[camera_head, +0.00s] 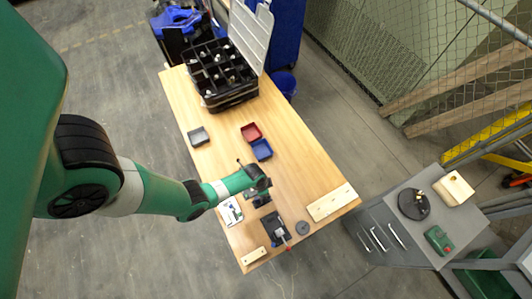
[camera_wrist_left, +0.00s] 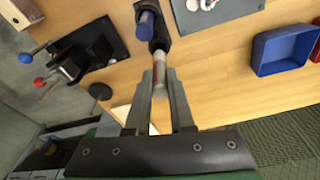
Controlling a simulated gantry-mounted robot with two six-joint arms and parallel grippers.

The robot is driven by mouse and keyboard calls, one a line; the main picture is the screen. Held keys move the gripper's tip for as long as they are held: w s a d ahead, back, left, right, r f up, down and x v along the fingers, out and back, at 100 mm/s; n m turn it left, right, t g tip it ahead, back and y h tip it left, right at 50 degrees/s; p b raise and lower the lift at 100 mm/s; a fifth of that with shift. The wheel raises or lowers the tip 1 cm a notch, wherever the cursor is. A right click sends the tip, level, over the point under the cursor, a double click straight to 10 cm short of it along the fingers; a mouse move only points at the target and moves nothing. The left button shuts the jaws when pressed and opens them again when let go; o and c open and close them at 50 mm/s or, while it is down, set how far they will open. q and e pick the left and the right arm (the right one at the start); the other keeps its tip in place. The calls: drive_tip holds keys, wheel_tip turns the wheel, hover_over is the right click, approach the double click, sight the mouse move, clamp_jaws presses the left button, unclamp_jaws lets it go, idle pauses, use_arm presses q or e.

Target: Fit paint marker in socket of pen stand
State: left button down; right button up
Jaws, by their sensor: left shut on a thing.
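My left gripper (camera_wrist_left: 160,75) is shut on the paint marker (camera_wrist_left: 158,82), a slim pale cylinder with a reddish band, held between the two fingers. The marker's far end meets a dark piece, and I cannot tell whether it is inside a socket. A dark upright holder with a blue cylinder (camera_wrist_left: 145,25), which looks like the pen stand, is just beyond the fingertips. In the head view my left gripper (camera_head: 260,184) is over the table's middle, and the marker is too small to make out. My right gripper is not in view.
The wooden table (camera_head: 300,165) holds a blue tray (camera_head: 261,150), a red tray (camera_head: 251,131), a grey tray (camera_head: 198,137) and a compartment box (camera_head: 220,78).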

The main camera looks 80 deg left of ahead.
use_arm(q)
drive_tip(key=shift+f, duration=0.15)
drive_tip(key=shift+f+b, duration=0.6)
drive_tip(key=shift+b, duration=0.1)
drive_tip(key=shift+f, duration=0.15)
drive_tip(key=shift+f+b, duration=0.4)
drive_tip(key=shift+b, duration=0.15)
drive_tip(key=shift+f, duration=0.2)
drive_tip(key=shift+f+b, duration=0.65)
drive_tip(key=shift+b, duration=0.15)
drive_tip(key=shift+f, duration=0.2)
idle(0.4)
drive_tip(key=c, duration=0.7)
unclamp_jaws()
